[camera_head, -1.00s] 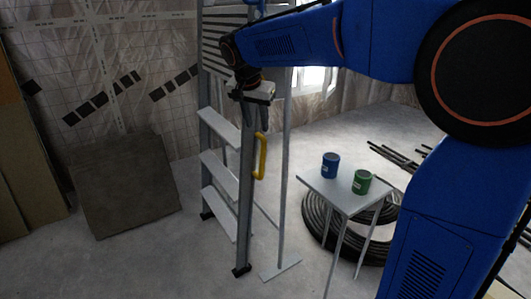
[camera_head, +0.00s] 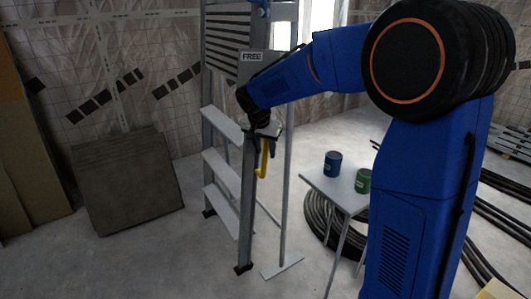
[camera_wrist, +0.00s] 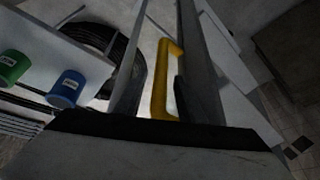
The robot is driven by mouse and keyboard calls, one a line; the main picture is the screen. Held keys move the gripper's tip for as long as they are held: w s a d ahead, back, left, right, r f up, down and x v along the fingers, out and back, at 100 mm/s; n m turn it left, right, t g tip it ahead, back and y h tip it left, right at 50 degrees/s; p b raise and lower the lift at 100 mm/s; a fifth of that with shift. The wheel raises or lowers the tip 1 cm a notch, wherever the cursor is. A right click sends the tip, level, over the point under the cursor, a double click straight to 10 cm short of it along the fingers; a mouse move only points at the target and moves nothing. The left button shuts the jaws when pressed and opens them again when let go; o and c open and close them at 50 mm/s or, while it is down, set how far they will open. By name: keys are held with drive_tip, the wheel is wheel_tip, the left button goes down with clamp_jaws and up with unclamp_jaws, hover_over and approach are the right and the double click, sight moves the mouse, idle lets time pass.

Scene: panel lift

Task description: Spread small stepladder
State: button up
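The stepladder (camera_head: 246,215) stands upright in the middle of the head view, with grey rails and several pale treads. A yellow handle (camera_head: 264,160) is fixed to its near rail and also shows in the wrist view (camera_wrist: 160,85). My gripper (camera_head: 263,146) points down at the upper part of this handle. Its fingers look apart, one on each side of the handle; I see no clear contact. The ladder's far legs are partly hidden behind the near rail.
A small white table (camera_head: 328,189) with a blue can (camera_head: 333,164) and a green can (camera_head: 363,181) stands just right of the ladder. Black coiled hose (camera_head: 317,222) lies behind it. Grey panels (camera_head: 128,182) lean at the wall on the left. Floor left of the ladder is clear.

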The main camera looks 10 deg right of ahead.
drive_tip(key=shift+x, duration=0.8)
drive_tip(key=shift+c, duration=0.4)
clamp_jaws()
drive_tip(key=s+a+f+h, duration=0.1)
drive_tip(key=s+a, duration=0.2)
drive_tip(key=a, duration=0.7)
drive_tip(key=s+a+f+t+h, duration=0.1)
drive_tip(key=s+a+h, duration=0.1)
drive_tip(key=a, duration=0.8)
drive_tip(key=s+a+f+h, duration=0.1)
drive_tip(key=s+a, duration=0.4)
drive_tip(key=a, duration=0.5)
drive_tip(key=shift+a+f+n+t+h, duration=0.3)
drive_tip(key=shift+a+f+n+h, duration=0.1)
drive_tip(key=shift+f, duration=0.1)
drive_tip(key=shift+o, duration=0.4)
unclamp_jaws()
drive_tip(key=shift+a, duration=0.35)
drive_tip(key=shift+s+r, duration=0.1)
